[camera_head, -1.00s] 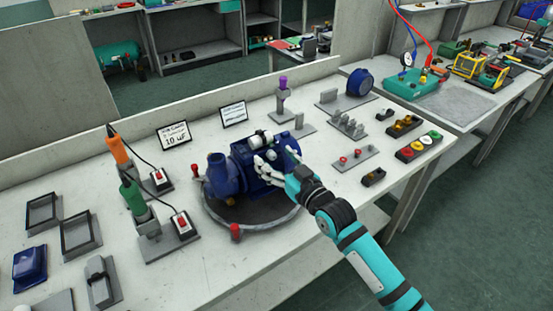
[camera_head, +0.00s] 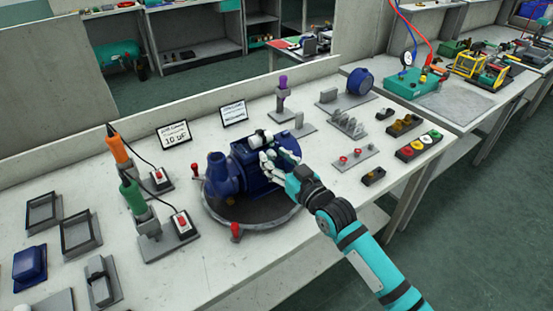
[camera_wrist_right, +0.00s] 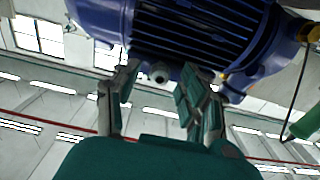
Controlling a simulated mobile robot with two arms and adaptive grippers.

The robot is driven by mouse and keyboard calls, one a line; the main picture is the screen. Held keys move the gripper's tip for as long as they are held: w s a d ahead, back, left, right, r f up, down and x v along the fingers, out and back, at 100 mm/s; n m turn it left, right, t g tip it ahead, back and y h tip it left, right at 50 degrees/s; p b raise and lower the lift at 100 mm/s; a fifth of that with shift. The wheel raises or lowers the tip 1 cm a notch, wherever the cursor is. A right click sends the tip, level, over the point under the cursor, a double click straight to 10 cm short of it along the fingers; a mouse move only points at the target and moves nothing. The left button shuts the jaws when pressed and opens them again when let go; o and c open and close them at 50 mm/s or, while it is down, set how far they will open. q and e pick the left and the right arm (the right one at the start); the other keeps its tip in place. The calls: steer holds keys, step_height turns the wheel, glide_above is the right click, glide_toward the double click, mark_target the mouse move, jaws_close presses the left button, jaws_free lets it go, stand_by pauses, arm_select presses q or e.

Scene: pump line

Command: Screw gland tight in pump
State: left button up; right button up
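The blue pump (camera_head: 222,178) with its finned motor stands on a round grey turntable (camera_head: 262,216) on the bench. My right gripper (camera_head: 268,157) is at the motor's right side in the head view. The right wrist view shows the ribbed blue motor body (camera_wrist_right: 200,30) above my right gripper (camera_wrist_right: 158,88). A small grey gland (camera_wrist_right: 160,73) sticks out at the motor's lower edge, between the two fingers. The fingers are apart, with visible gaps on both sides of the gland. How deep the gland is seated cannot be told. My left gripper is not in view.
Red clamp knobs (camera_head: 235,231) stand at the turntable's rim. An orange-handled driver (camera_head: 117,143) and a green-handled driver (camera_head: 133,196) stand in holders at left. Small parts holders (camera_head: 352,159) lie right of the pump.

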steer(key=n, duration=0.3)
steer(key=shift+n+p, duration=0.3)
steer(key=shift+p, duration=0.05)
steer(key=shift+f, duration=0.1)
jaws_close()
steer(key=shift+r+m+p, duration=0.2)
steer(key=shift+m+p, duration=0.2)
steer(key=shift+m, duration=0.1)
steer(key=shift+m+p, duration=0.3)
steer(key=shift+m, duration=0.4)
steer(key=shift+f+m, duration=0.15)
steer(key=shift+m, duration=0.35)
